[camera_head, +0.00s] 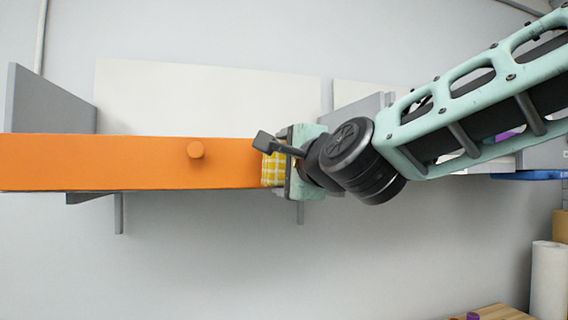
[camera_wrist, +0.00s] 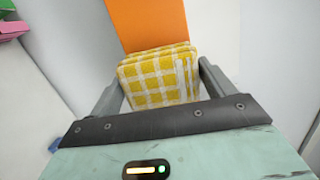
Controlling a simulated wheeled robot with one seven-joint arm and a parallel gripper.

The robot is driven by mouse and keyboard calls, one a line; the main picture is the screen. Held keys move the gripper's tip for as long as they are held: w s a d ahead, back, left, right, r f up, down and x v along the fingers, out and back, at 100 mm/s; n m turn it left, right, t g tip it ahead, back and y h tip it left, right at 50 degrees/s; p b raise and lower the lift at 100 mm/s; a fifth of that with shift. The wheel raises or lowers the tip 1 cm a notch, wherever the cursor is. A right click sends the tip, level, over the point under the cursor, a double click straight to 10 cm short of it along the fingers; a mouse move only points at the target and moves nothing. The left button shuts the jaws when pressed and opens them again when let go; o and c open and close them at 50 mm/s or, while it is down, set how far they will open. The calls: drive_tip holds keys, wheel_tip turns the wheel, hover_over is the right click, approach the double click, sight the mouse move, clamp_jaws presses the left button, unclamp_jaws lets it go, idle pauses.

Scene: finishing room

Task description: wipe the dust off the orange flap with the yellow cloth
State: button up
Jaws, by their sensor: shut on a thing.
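The orange flap (camera_head: 110,162) is a long panel with a round orange knob (camera_head: 196,149), on the left in the head view. Part of it also shows in the wrist view (camera_wrist: 148,22), beyond the cloth. The yellow checked cloth (camera_head: 273,168) is a folded pad at the flap's right end. My gripper (camera_wrist: 155,88) is shut on the yellow cloth (camera_wrist: 157,82), which fills the space between its fingers. In the head view the cloth overlaps the flap's right end; I cannot tell whether they touch. No dust can be made out on the visible flap face.
Grey panels (camera_head: 50,100) stand behind the flap, with a white board (camera_head: 200,98) on the wall. A paper roll (camera_head: 548,280) and a wooden surface (camera_head: 495,313) are at lower right. A blue tray-like thing (camera_head: 528,175) is at far right. The space below the flap looks clear.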

drive_tip(key=shift+x, duration=0.95)
drive_tip(key=d+b, duration=0.2)
drive_tip(key=b, duration=0.1)
drive_tip(key=shift+w+d+f, duration=0.2)
drive_tip(key=shift+w+d, duration=0.05)
drive_tip(key=shift+w, duration=0.1)
drive_tip(key=shift+w+d+r+b, duration=0.1)
drive_tip(key=shift+w+d+b, duration=0.2)
drive_tip(key=shift+d+b, duration=0.75)
drive_tip(key=shift+w+d+r+b, duration=0.1)
drive_tip(key=shift+w+d+b, duration=0.15)
drive_tip(key=shift+d+b, duration=0.75)
drive_tip(key=shift+w+d+b, duration=0.3)
drive_tip(key=shift+d+b, duration=0.3)
drive_tip(key=shift+b, duration=0.9)
drive_tip(key=w+d+b, duration=0.2)
drive_tip(key=d+b, duration=0.5)
drive_tip(key=b, duration=0.2)
drive_tip(key=shift+d, duration=0.2)
